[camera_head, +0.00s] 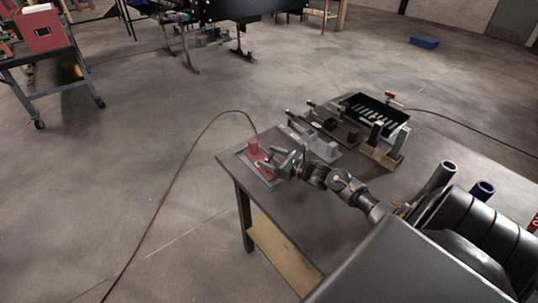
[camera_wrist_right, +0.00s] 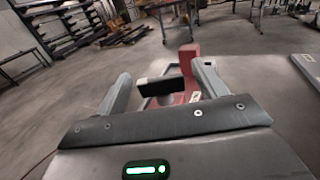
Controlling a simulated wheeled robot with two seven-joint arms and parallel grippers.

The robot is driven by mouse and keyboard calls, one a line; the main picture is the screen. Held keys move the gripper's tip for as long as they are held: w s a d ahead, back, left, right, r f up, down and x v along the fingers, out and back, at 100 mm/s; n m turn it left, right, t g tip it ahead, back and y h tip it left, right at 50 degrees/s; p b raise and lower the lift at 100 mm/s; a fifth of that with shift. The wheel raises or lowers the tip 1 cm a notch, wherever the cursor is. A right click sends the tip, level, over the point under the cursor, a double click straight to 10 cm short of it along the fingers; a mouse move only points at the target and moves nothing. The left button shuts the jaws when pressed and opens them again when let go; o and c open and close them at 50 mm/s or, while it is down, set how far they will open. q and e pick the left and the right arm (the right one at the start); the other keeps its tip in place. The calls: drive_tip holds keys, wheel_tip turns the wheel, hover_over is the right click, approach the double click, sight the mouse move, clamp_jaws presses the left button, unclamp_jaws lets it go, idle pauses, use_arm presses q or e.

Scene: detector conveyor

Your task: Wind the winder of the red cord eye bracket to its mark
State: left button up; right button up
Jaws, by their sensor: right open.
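The red cord eye bracket (camera_head: 254,149) sits on a grey plate (camera_head: 268,178) at the near left corner of the dark table. A red cord runs from the table's edge beside it down to the floor. My right gripper (camera_head: 279,160) is at the bracket, its fingers open. In the right wrist view the red bracket (camera_wrist_right: 188,55) stands beyond the fingers. The winder (camera_wrist_right: 160,88), with a dark flat head, shows between the two open fingers, apart from both as far as I can tell. A mark cannot be made out. My left gripper is not in view.
Similar grey and black brackets (camera_head: 322,141) stand on the table to the right. A black slotted tray (camera_head: 375,113) and wooden-based upright posts (camera_head: 383,146) stand farther along. The floor left of the table is clear apart from the cord (camera_head: 183,170).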

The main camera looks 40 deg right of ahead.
drive_tip(key=shift+w+a, duration=0.2)
drive_tip(key=shift+w, duration=0.2)
drive_tip(key=shift+c, duration=0.3)
drive_tip(key=c, duration=0.9)
